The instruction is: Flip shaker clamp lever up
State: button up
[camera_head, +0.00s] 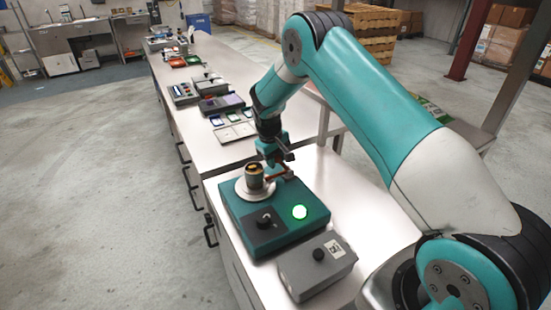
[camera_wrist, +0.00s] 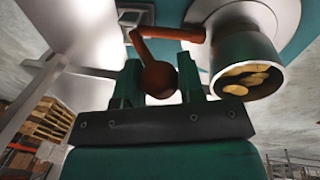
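The shaker (camera_head: 240,208) is a green box on the near bench, with a black dial and a lit green button. A round pale plate (camera_head: 241,190) on it carries a metal cup (camera_head: 254,184); in the wrist view the cup (camera_wrist: 246,50) holds several gold pieces. The orange-red clamp lever (camera_wrist: 172,33) runs from beside the cup and bends to a round knob (camera_wrist: 158,80). My gripper (camera_wrist: 160,82) has its fingers on both sides of the knob, which fills the gap. In the head view my gripper (camera_head: 275,163) is low behind the cup, partly hiding the lever.
A grey box (camera_head: 318,270) with a black knob stands close in front of the shaker. Pale trays (camera_head: 236,132) and several devices line the bench beyond. Bare bench top lies right of the shaker. Pallets (camera_head: 370,40) stand at the back.

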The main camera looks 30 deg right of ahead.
grip_shut()
jog(key=shift+d+r+y+b, duration=0.2)
jog(key=shift+d+y+b, duration=0.5)
jog(key=shift+y, duration=0.2)
jog(key=shift+d+r+y, duration=0.3)
jog(key=shift+r+y, duration=0.05)
jog(key=shift+y, duration=0.45)
jog(key=o, duration=0.9)
grip_release()
jog(key=shift+c, duration=0.2)
notch_tip(320, 180, up, 8)
jog(key=b, duration=0.3)
jog(key=shift+s+d+f, duration=0.15)
jog(key=shift+d+f, duration=0.1)
jog(key=shift+d, duration=0.1)
